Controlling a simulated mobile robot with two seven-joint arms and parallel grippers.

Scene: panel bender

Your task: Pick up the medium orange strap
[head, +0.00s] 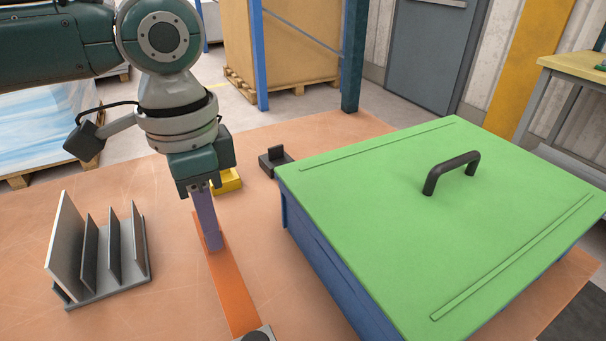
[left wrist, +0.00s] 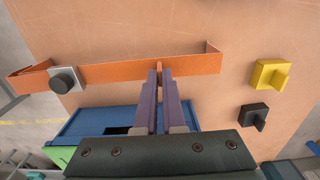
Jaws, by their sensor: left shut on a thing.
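The orange strap (head: 231,288) runs from below my left gripper to the near edge of the head view. In the left wrist view the strap (left wrist: 112,72) is a long flat strip with a bent-up end at the right and a small upright tab near its middle. My left gripper (head: 213,246) points down with purple fingers. In the left wrist view the fingertips (left wrist: 160,72) are shut on the strap's tab. I cannot tell whether the strap rests on the table or is just above it. My right gripper is not in view.
A blue box with a green lid (head: 400,215) and black handle (head: 452,172) stands right of the strap. A grey rack (head: 112,285) stands left. A yellow block (head: 228,181) and a black block (head: 275,162) sit behind. A grey block with a dark knob (left wrist: 64,82) is at the strap's left end.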

